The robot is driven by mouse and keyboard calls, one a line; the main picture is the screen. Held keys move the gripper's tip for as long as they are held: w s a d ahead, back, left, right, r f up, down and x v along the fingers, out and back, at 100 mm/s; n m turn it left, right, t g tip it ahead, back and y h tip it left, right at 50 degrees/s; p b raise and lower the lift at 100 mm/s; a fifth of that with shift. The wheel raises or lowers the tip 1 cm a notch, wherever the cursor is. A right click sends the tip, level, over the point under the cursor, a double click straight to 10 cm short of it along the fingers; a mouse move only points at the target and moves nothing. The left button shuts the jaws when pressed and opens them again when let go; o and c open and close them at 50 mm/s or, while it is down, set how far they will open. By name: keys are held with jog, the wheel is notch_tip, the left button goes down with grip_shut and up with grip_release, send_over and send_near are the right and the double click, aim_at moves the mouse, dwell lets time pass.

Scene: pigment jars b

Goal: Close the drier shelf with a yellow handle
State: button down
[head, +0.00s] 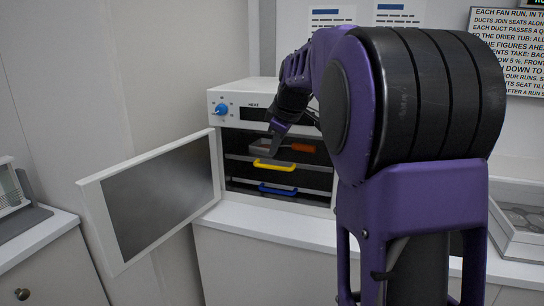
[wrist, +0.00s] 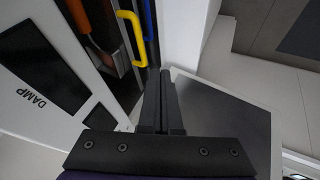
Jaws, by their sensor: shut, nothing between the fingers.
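The drier (head: 240,122) is a white cabinet with its door (head: 155,195) swung wide open to the left. Inside, the yellow handle (head: 275,165) is on the front of one shelf, above a blue handle (head: 277,190) on a lower shelf. My gripper (head: 273,150) is shut and empty in front of the opening, just above the yellow handle in the head view. In the wrist view the yellow handle (wrist: 136,38) is just beyond and left of my fingertips (wrist: 160,72). Contact is not clear. How far the shelf stands out is hard to tell.
An orange-handled tool (head: 303,147) lies above the yellow handle, partly behind my gripper. The drier stands on a white counter (head: 265,224). A glass-walled case (head: 515,220) is at the right. My arm hides the drier's right side.

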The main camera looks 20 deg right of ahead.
jog(key=s+a+f+n+t+h, duration=0.1)
jog(key=a+f+n+h, duration=0.15)
jog(key=n, duration=0.65)
jog(key=s+a+f+n+h, duration=0.1)
jog(key=a+f+n+h, duration=0.2)
jog(key=n, duration=0.7)
jog(key=w+d+f+b, duration=0.2)
jog(key=w+d+f, duration=0.2)
jog(key=w, duration=0.5)
jog(key=d+h, duration=0.1)
jog(key=d, duration=0.1)
jog(key=shift+d+f, duration=0.15)
jog(key=shift+d, duration=0.15)
jog(key=shift+w, duration=0.1)
